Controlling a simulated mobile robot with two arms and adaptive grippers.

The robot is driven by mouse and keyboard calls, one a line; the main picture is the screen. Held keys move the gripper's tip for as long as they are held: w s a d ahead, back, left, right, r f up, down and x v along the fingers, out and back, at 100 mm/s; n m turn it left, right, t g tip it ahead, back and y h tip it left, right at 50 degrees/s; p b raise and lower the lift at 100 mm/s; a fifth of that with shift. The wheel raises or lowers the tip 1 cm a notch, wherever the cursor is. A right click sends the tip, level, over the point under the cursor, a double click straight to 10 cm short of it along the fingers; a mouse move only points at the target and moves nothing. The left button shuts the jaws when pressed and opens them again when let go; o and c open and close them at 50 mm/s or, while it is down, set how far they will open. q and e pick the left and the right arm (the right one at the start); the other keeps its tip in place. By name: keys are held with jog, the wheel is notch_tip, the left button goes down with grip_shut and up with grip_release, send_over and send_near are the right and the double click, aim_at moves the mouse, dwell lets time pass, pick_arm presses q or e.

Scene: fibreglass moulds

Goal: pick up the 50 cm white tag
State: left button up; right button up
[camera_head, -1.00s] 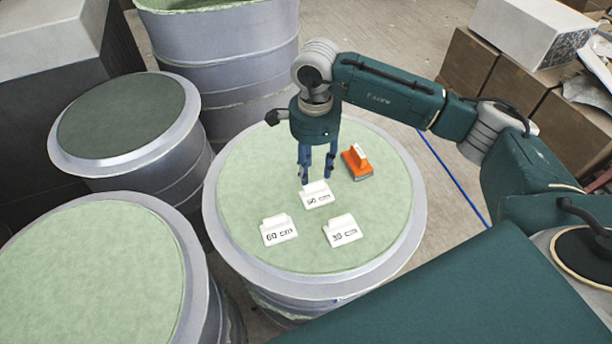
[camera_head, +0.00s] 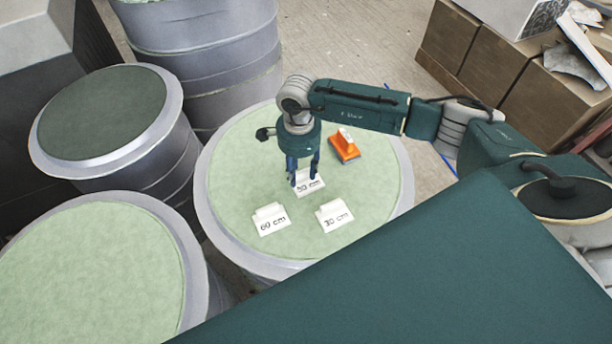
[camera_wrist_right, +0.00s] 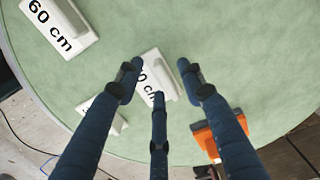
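The white 50 cm tag (camera_head: 311,187) lies on the round pale-green top of a grey mould, behind the 60 cm tag (camera_head: 270,219) and the 30 cm tag (camera_head: 334,215). My right gripper (camera_head: 302,181) points down over the 50 cm tag, its fingers hiding part of it. In the right wrist view the 50 cm tag (camera_wrist_right: 158,72) shows between the spread fingertips of my right gripper (camera_wrist_right: 159,82). The fingers are open and nothing is held; whether they touch the tag I cannot tell. My left gripper is not in view.
An orange tool (camera_head: 344,146) with a white part lies right of and behind the tags. Another pale-green mould (camera_head: 90,270) and a dark-topped mould (camera_head: 100,112) stand to the left. Cardboard boxes (camera_head: 500,75) stand at the back right.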

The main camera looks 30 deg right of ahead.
jog(key=shift+f, duration=0.4)
jog(key=shift+c, duration=0.5)
jog(key=c, duration=0.9)
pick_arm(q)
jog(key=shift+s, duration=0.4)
pick_arm(e)
jog(key=shift+r, duration=0.1)
